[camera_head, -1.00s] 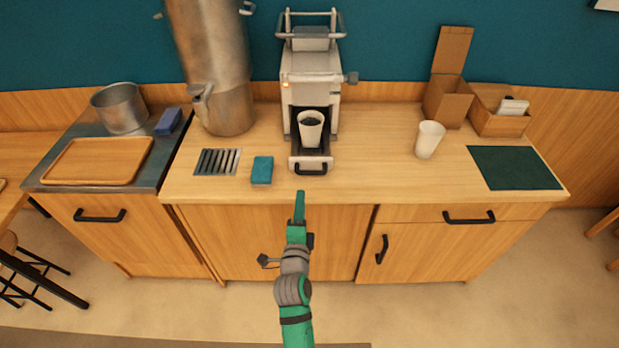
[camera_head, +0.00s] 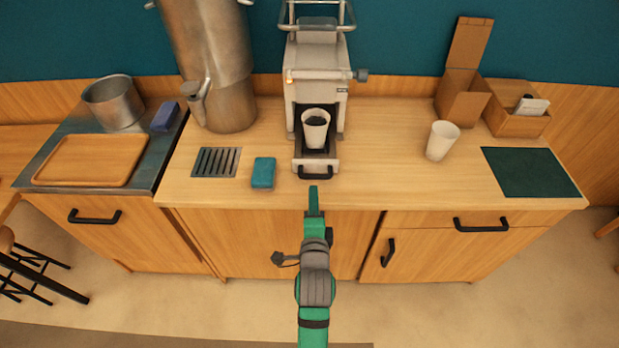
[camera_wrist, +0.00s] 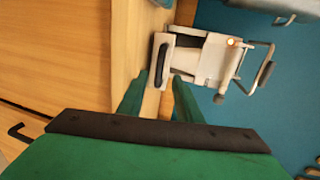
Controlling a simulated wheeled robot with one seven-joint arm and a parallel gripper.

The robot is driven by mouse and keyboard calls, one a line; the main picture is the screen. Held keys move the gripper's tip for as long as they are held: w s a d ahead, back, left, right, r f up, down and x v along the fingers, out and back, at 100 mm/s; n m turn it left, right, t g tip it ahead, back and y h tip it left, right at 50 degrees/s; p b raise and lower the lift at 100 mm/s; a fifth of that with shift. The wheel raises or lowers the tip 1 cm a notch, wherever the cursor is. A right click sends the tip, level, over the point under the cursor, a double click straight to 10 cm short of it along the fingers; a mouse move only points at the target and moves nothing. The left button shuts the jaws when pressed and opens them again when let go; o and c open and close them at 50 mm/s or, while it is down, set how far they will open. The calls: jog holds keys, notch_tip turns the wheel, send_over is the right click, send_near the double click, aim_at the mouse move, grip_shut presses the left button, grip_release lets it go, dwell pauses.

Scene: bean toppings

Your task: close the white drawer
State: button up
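The white drawer (camera_head: 299,163) of the white machine (camera_head: 319,85) is pulled out toward me. A white cup (camera_head: 315,130) with dark contents stands in it. The drawer's black handle (camera_head: 315,174) is on its front; in the wrist view the handle (camera_wrist: 162,62) shows ahead of my fingers. My green gripper (camera_head: 313,197) is just in front of the handle, over the counter's front edge, and apart from it as far as I can see. In the wrist view my gripper (camera_wrist: 158,100) has its two fingers spread, with nothing between them.
A blue sponge (camera_head: 263,173) and a metal grate (camera_head: 215,162) lie left of the drawer. A second white cup (camera_head: 441,140) stands to the right. A big metal urn (camera_head: 212,65) is back left. The counter directly right of the machine is clear.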

aim_at(317, 178)
jog(key=x, duration=0.2)
jog(key=d+x, duration=0.1)
jog(key=x, duration=0.4)
jog(key=shift+w+d, duration=0.15)
jog(key=shift+w, duration=0.2)
jog(key=shift+w+a+f, duration=0.15)
jog(key=shift+w+a, duration=0.1)
jog(key=shift+w, duration=0.5)
